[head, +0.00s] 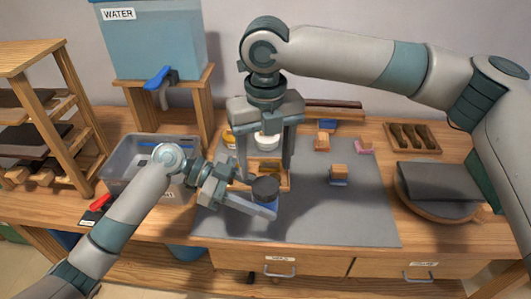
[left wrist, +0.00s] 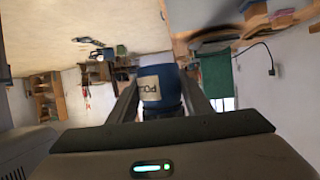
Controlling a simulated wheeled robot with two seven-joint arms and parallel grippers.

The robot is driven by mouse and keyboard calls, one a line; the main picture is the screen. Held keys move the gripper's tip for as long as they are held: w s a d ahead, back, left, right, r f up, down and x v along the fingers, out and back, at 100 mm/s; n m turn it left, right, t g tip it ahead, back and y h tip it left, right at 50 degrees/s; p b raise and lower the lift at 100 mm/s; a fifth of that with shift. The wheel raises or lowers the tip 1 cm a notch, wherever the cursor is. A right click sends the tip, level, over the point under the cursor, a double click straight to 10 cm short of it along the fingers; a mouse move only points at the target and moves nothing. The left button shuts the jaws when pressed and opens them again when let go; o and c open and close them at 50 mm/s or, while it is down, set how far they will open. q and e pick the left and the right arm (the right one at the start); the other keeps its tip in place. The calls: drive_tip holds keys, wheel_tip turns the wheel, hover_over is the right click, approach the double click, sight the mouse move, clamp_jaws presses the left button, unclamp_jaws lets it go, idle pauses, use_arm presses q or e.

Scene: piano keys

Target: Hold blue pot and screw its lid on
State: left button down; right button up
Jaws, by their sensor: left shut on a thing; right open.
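The blue pot (head: 268,207) is above the grey mat near its front. My left gripper (head: 262,208) is shut on it from the left. The left wrist view shows the pot (left wrist: 158,84) between the two fingers, with a pale label partly readable. A dark round piece (head: 265,186), which looks like the lid, sits at the pot's top; I cannot tell whether it is screwed on. My right gripper (head: 265,172) points down, open, with one finger on each side just above the dark piece. It appears to hold nothing.
A grey bin (head: 120,178) stands left of the grey mat (head: 345,215). Small blocks (head: 339,172) and a wooden tray lie behind. A white jar (head: 267,141) shows behind my right fingers. A round board (head: 438,204) with dark cloth is at right. The mat's front right is clear.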

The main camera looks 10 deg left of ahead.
sight(266, 185)
drive_tip(key=shift+f, duration=2.9)
